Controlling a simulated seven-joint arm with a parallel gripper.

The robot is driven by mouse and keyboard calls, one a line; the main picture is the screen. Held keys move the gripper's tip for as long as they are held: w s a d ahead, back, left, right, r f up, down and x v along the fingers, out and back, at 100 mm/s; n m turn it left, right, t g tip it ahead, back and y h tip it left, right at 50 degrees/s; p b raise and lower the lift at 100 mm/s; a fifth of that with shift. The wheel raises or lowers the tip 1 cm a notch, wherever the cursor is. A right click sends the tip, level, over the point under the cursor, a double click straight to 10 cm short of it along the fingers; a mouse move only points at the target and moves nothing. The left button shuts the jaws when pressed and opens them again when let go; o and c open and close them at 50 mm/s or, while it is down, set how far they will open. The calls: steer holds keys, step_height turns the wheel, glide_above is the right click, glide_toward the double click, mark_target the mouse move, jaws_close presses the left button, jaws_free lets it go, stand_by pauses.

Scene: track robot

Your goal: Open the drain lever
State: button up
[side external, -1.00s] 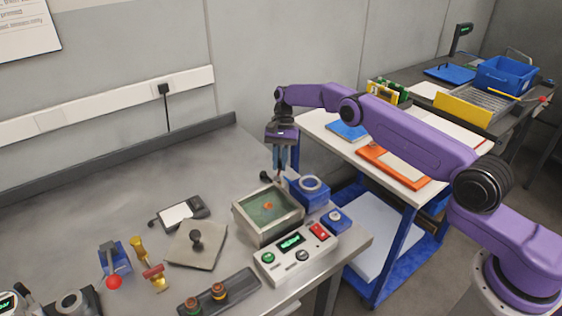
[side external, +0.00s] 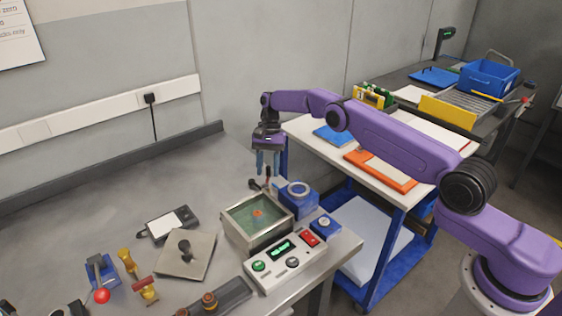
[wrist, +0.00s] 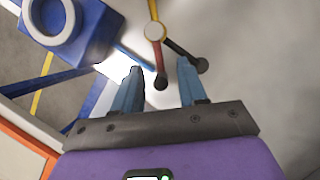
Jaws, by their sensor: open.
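The lever assembly stands behind the green-filled tank (side external: 258,222) in the side view, with a black knob (side external: 253,185) at its left. In the wrist view it has a pale round hub (wrist: 154,31), a red lever (wrist: 160,64) with a black ball end, and a black lever (wrist: 184,54) with another ball end. Which one is the drain lever is not marked. My gripper (side external: 266,173) points down above this assembly. In the wrist view my gripper (wrist: 162,72) is open, with the red lever's ball end appearing between its blue fingers; contact cannot be told.
A blue block with a pale ring (side external: 298,190) stands close right of the lever. A control box (side external: 290,258) with buttons sits in front of the tank. A grey plate with a black knob (side external: 185,258) lies left. A cart with an orange tray (side external: 380,172) stands at right.

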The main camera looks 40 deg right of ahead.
step_height(320, 180, up, 3)
steer(key=shift+f, duration=0.2)
steer(key=s+d+r, duration=0.1)
steer(key=s+r, duration=0.9)
steer(key=s, duration=0.4)
steer(key=shift+d, duration=0.2)
stand_by(0.4)
steer(key=t+h, duration=0.3)
glide_toward(268, 167)
step_height(268, 167, down, 10)
steer(key=shift+a+f, duration=0.1)
steer(key=shift+f, duration=0.05)
stand_by(0.7)
steer(key=shift+c, duration=0.3)
jaws_close()
